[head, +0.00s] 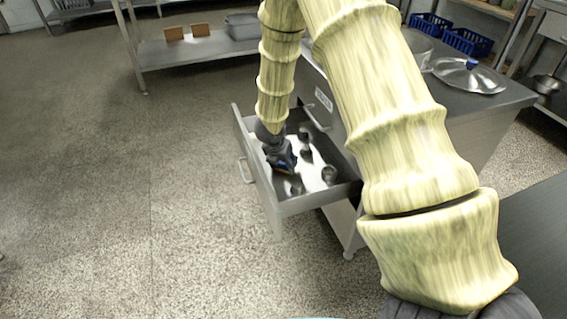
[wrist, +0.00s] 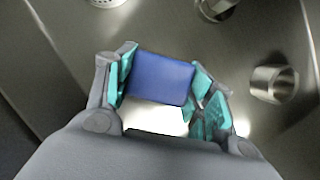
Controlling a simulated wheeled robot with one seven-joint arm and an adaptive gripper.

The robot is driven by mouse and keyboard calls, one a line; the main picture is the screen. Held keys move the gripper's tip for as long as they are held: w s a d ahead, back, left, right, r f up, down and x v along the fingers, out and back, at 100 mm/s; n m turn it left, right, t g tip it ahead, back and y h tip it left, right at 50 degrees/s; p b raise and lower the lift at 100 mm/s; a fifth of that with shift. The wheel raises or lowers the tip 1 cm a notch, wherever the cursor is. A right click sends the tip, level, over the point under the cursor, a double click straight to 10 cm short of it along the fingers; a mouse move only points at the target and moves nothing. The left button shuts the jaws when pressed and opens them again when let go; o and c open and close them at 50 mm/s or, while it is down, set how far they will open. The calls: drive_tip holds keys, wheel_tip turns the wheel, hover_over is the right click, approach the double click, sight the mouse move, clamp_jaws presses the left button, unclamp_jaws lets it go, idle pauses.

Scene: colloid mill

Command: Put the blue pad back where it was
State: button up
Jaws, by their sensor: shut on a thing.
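The blue pad (wrist: 161,79) is a flat rectangular block between the two teal-lined fingers of my gripper (wrist: 165,85) in the wrist view. My gripper is shut on it by its left and right edges. In the head view my gripper (head: 284,166) is down inside the open drawer (head: 317,200), near its front left side. The pad is mostly hidden by the gripper there. I cannot tell whether the pad touches the drawer floor (wrist: 180,35).
Several metal cups lie in the drawer, one (head: 329,174) near its right side and another (wrist: 274,84) right of my gripper. The drawer walls rise around the gripper. A steel counter (head: 505,94) with a lid (head: 468,76) stands behind. The floor at left is clear.

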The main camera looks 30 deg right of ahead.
drive_tip(key=o, duration=1.3)
drive_tip(key=p+v, duration=0.4)
drive_tip(key=v, duration=0.8)
drive_tip(key=shift+r, duration=0.1)
